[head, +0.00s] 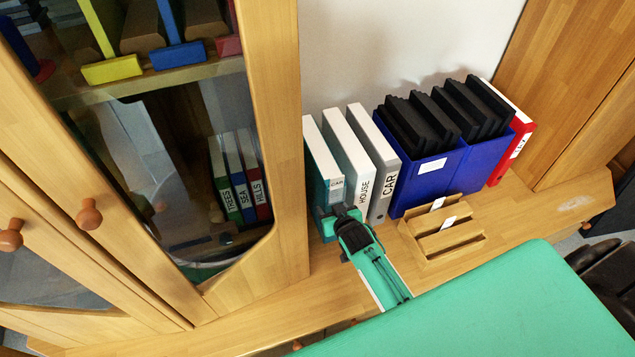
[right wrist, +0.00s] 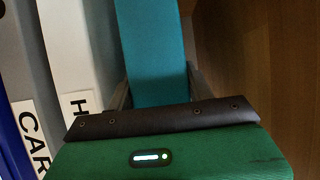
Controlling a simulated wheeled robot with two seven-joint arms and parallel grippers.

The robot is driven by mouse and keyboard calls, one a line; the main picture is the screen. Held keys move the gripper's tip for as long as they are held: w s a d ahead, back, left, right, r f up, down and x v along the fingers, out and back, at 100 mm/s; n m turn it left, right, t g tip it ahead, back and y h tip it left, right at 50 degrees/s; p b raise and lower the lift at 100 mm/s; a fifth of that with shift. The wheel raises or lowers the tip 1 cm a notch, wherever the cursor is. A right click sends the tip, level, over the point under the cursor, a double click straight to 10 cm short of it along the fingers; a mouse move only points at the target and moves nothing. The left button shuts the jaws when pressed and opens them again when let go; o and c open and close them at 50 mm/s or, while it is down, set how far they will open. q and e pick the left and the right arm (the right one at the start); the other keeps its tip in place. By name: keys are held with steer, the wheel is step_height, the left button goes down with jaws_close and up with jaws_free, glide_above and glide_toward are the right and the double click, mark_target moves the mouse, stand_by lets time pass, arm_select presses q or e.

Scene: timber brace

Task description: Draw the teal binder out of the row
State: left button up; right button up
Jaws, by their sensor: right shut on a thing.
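The teal binder (head: 317,185) stands upright at the left end of the row on the wooden shelf, with a white label on its spine. My right gripper (head: 343,212) is at the lower front of this binder and is shut on it. In the right wrist view the teal binder (right wrist: 155,50) rises between the two fingers, which partly hide behind the gripper's dark edge. Beside it stands a white binder marked HOUSE (head: 350,155), then a grey one marked CAR (head: 378,165). My left gripper is out of view.
Blue file boxes (head: 440,180) with black folders and a red binder (head: 515,140) continue the row. A wooden card holder (head: 440,240) stands in front. A glass-doored cabinet (head: 270,120) is close on the left. A green surface (head: 500,310) fills the lower right.

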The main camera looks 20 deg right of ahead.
steer(key=s+p, duration=0.4)
steer(key=s, duration=0.4)
steer(key=shift+s+a, duration=0.2)
stand_by(1.2)
steer(key=o, duration=1.1)
steer(key=p+v, duration=0.6)
steer(key=v, duration=0.2)
